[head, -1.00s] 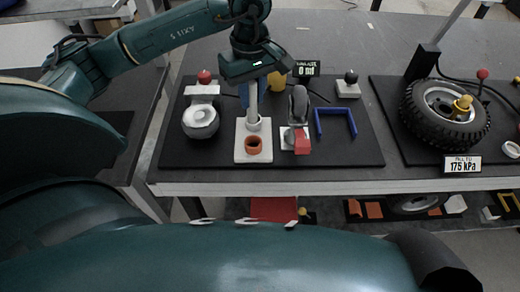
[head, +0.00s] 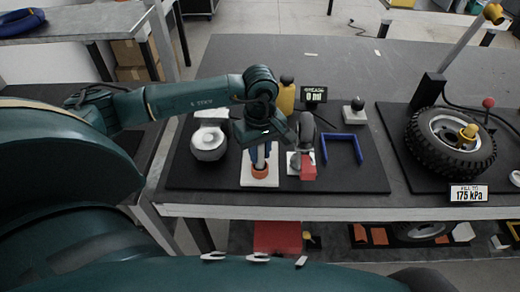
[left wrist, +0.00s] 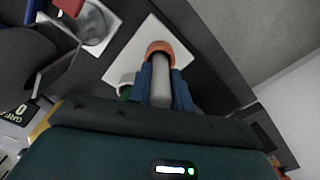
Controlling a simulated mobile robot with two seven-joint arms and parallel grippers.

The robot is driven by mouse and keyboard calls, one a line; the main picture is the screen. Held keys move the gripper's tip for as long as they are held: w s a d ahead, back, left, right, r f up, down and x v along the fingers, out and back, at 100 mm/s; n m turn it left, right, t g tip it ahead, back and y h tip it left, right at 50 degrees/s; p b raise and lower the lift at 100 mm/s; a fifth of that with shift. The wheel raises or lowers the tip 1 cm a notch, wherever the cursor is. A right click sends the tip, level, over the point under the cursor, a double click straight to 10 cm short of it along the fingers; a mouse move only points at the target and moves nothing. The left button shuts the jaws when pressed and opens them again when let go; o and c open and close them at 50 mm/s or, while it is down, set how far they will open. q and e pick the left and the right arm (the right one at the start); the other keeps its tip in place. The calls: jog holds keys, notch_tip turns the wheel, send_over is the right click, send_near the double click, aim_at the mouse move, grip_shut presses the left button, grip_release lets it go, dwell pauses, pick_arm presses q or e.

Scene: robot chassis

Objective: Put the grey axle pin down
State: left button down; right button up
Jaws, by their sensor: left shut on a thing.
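My left gripper (head: 262,158) has blue fingers and is shut on the grey axle pin (left wrist: 161,90). It points down over the white base plate (head: 249,181). In the left wrist view the pin lies between the fingers (left wrist: 158,80), and its far end meets the orange ring (left wrist: 158,47). The orange ring also shows in the head view (head: 260,172). I cannot tell whether the pin tip is inside the ring or just above it. A pale cup (left wrist: 126,86) stands beside it, mostly hidden by the gripper in the head view. My right gripper is out of view.
A caster wheel (head: 307,130) with a red block (head: 308,173) stands close to the right of the gripper. A white round part (head: 208,143) is to the left. A blue U-shaped bracket (head: 343,148) and a tyre (head: 450,141) are farther right. The mat's front strip is clear.

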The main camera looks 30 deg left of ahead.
pick_arm(q)
jog(key=shift+f, duration=0.2)
jog(key=c, duration=1.6)
grip_release()
jog(key=shift+r, duration=0.1)
jog(key=o, duration=0.3)
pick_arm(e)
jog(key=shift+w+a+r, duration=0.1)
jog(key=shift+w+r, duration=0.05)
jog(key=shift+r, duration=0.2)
pick_arm(q)
jog(key=shift+o, duration=0.2)
